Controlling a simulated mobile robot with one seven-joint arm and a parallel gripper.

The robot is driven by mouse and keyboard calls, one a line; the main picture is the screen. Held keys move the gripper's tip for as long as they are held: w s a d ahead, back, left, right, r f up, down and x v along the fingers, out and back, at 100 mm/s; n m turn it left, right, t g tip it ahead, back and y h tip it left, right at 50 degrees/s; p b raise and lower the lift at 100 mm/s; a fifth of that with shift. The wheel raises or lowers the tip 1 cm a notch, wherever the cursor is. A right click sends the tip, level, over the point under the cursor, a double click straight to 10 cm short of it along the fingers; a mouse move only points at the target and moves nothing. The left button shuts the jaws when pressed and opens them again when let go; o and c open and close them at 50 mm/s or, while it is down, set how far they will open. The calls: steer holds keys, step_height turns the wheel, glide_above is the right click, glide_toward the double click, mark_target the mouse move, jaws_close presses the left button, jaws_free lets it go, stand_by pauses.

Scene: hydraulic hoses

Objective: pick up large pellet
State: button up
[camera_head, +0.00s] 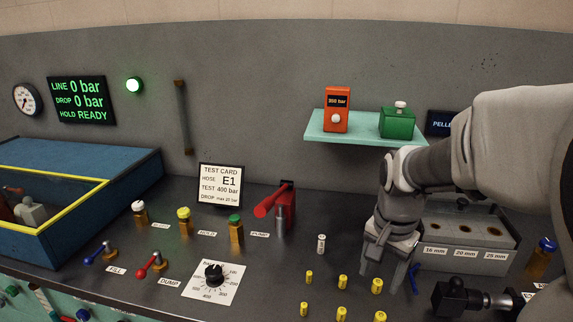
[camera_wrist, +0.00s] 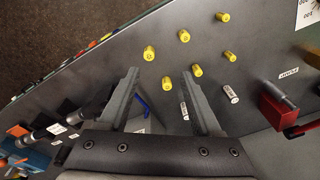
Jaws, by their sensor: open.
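My gripper (camera_head: 388,278) is open and empty, pointing down over the bench in front of the grey pellet box. I cannot tell which thing is the large pellet. Several small yellow cylinders (camera_head: 377,286) stand in two rows left of the gripper. They also show beyond the fingertips in the wrist view (camera_wrist: 150,53).
A white cylinder (camera_head: 321,244) stands behind the yellow ones. A red pump handle (camera_head: 271,202) is farther left. A shelf (camera_head: 360,135) hangs behind. The bench centre left of the pump is fairly crowded.

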step_height(320, 180, up, 2)
steer(key=d+r+m+p, duration=0.1)
steer(key=d+m+p, duration=0.1)
steer(key=p, duration=0.1)
steer(key=g+b, duration=0.1)
glide_above(381, 315)
steer(key=shift+m, duration=0.3)
steer(key=f, duration=1.2)
steer(key=shift+s+d+f, duration=0.1)
steer(key=shift+d+f, duration=0.1)
steer(key=shift+f, duration=0.1)
steer(key=shift+a+f+b, duration=0.2)
steer(key=shift+f+b, duration=0.35)
steer(key=shift+f, duration=2.15)
jaws_close()
